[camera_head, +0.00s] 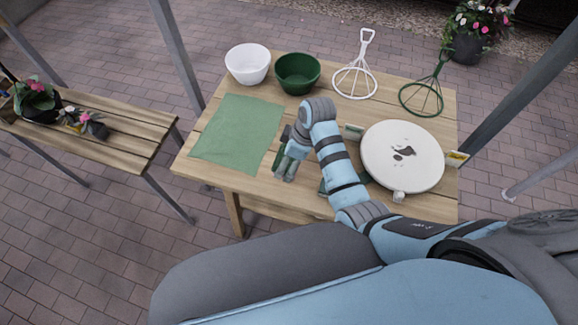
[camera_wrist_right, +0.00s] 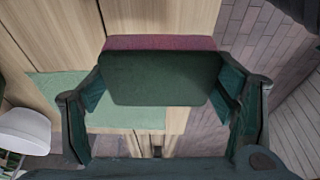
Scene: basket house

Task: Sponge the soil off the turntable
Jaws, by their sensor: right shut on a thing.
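The turntable (camera_head: 380,165) is a round white disc on the right part of the wooden table in the head view. A dark brown soil patch (camera_head: 404,152) lies near its middle. My right gripper (camera_head: 287,163) is left of the turntable, over the table's front edge by the green cloth. In the right wrist view my right gripper (camera_wrist_right: 160,95) is shut on a sponge (camera_wrist_right: 155,78), with a dark green face and a reddish-purple layer. In the head view the sponge is mostly hidden by the gripper. My left gripper is not in view.
A green cloth (camera_head: 235,130) lies flat on the table's left. A white bowl (camera_head: 247,64), a green bowl (camera_head: 297,73), a white wire stand (camera_head: 355,82) and a green wire stand (camera_head: 422,98) stand along the back.

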